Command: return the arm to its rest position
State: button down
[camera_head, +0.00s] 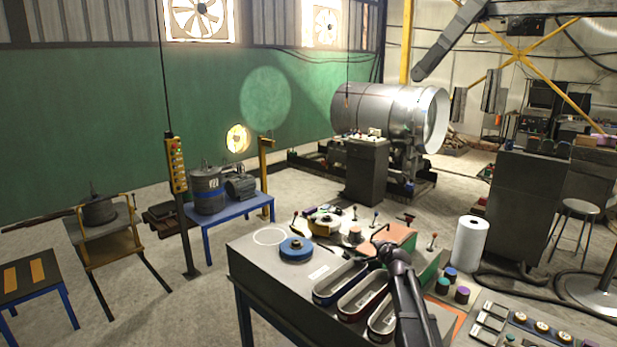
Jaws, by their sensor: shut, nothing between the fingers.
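My gripper (383,247) shows at the end of my dark arm, which reaches up from the bottom of the view over the grey work table (262,285). Its fingers are shut, and no object is seen held in it. The gripper is over the right part of the table, in front of an orange-red panel (399,236). It lies just beyond the oval trays (341,281), and my arm covers part of the rightmost one. Whether the gripper touches the table cannot be told.
A blue disc (296,249) lies on the table's left. Small levers and a yellow tape-like item (324,224) stand at its back. A white roll (469,243) stands to the right, near a panel of knobs (541,326). Open floor (178,305) lies left of the table.

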jog(key=s+a+f+n+g+y, duration=0.1)
jog(key=s+a+f+n+g, duration=0.25)
jog(key=s, duration=0.45)
jog(key=s+a+f+n+g, duration=0.3)
jog(key=s+f+n, duration=0.15)
jog(key=s, duration=0.25)
jog(key=s+f+n+g+h+b, duration=0.1)
jog(key=s+f+n+g+b, duration=0.1)
jog(key=s, duration=1)
jog(key=s+f+n+g+h+b, duration=0.2)
jog(key=s+f+g+b, duration=0.2)
jog(key=s+f, duration=0.5)
jog(key=s+d+g, duration=0.1)
jog(key=s+g, duration=0.1)
jog(key=shift+s+n, duration=0.35)
jog(key=shift+n, duration=0.05)
